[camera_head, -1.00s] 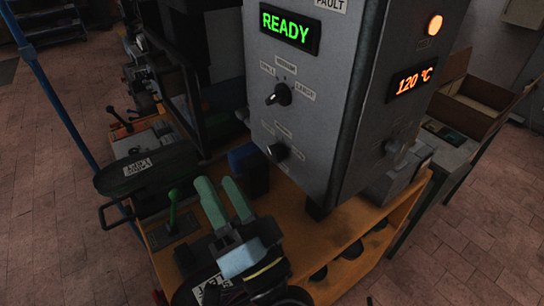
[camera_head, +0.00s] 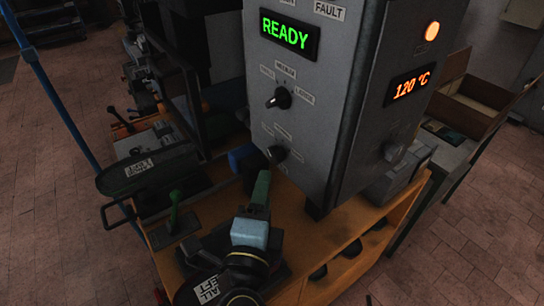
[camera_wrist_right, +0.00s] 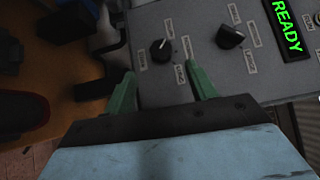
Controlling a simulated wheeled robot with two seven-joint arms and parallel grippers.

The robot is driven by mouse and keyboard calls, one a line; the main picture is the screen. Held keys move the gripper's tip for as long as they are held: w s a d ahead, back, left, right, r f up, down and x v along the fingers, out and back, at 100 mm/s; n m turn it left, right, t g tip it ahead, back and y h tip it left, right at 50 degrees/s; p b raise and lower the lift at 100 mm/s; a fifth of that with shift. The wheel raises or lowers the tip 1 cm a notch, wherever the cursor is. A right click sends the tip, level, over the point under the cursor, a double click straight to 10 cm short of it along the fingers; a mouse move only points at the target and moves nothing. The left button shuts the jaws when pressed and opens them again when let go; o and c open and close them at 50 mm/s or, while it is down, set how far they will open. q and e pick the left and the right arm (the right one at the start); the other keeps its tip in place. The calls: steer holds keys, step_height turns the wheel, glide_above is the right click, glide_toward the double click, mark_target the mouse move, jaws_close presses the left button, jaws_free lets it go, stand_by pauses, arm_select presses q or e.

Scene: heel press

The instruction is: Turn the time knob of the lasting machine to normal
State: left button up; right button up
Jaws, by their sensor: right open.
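The grey control box of the lasting machine (camera_head: 330,120) carries two dark knobs on its front. The upper knob (camera_head: 279,97) has labels that seem to read MEDIUM and LARGE; it also shows in the wrist view (camera_wrist_right: 230,37). The lower knob (camera_head: 277,153), probably the time knob, has labels too small to read. In the wrist view this knob (camera_wrist_right: 162,49) lies ahead of and between the green fingers, not gripped. My right gripper (camera_head: 264,176) is open and empty, just below the lower knob; its spread fingers show in the wrist view (camera_wrist_right: 163,84). My left gripper is not in view.
The box stands on an orange bench (camera_head: 345,235). A green-handled lever (camera_head: 175,212) and a dark padded part (camera_head: 148,170) are left of my gripper. The READY display (camera_head: 285,33) is above the knobs. A cardboard box (camera_head: 470,105) stands behind right.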

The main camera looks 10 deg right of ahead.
mark_target(272, 159)
steer(key=p+x, duration=0.1)
steer(key=x, duration=0.8)
steer(key=shift+w+d, duration=0.1)
steer(key=c, duration=1)
steer(key=shift+f+b, duration=0.25)
steer(key=shift+b, duration=0.3)
steer(key=m+t+h+b, duration=0.1)
steer(key=m+h+b, duration=0.1)
steer(key=b, duration=0.3)
steer(key=m+t+h+b, duration=0.1)
steer(key=m+h+b, duration=0.1)
steer(key=m+b, duration=0.2)
steer(key=m+t+h+b, duration=0.1)
steer(key=m+h+b, duration=0.1)
steer(key=b, duration=0.5)
steer(key=shift+w+f+m+b, duration=0.15)
steer(key=shift+f+m+b, duration=0.25)
steer(key=shift+m, duration=0.3)
steer(key=shift+r+m+h+b, duration=0.1)
steer(key=shift+m+h+b, duration=0.3)
steer(key=shift+h+b, duration=0.1)
steer(key=shift+r, duration=0.1)
